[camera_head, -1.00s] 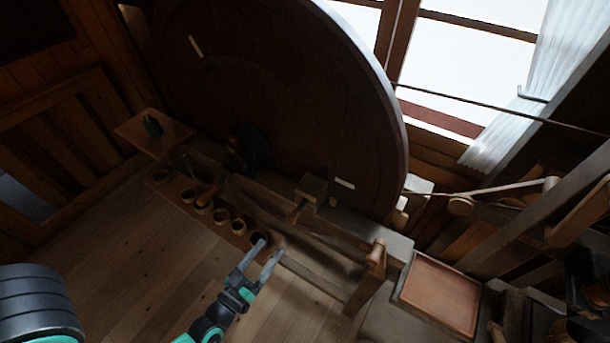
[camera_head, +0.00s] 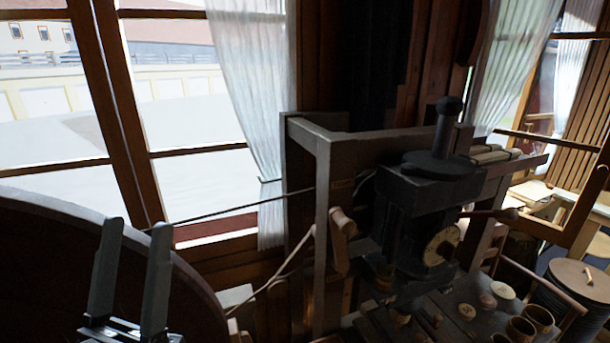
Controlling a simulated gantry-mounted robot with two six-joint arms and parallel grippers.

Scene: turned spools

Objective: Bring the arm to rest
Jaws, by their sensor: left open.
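My left gripper (camera_head: 132,270) shows at the lower left of the head view, pointing up. Its two grey fingers stand apart with nothing between them. It is in front of the dark rim of a large wheel (camera_head: 40,240); I cannot tell how far apart they are. My right gripper is out of view. No turned spool can be made out for certain.
A dark machine (camera_head: 415,215) stands in a wooden frame (camera_head: 322,190) at the centre. A cord (camera_head: 245,210) runs from the wheel to it. Several small cups (camera_head: 538,317) stand at the lower right, near a round-lidded tub (camera_head: 578,276). Windows and curtains (camera_head: 255,85) are behind.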

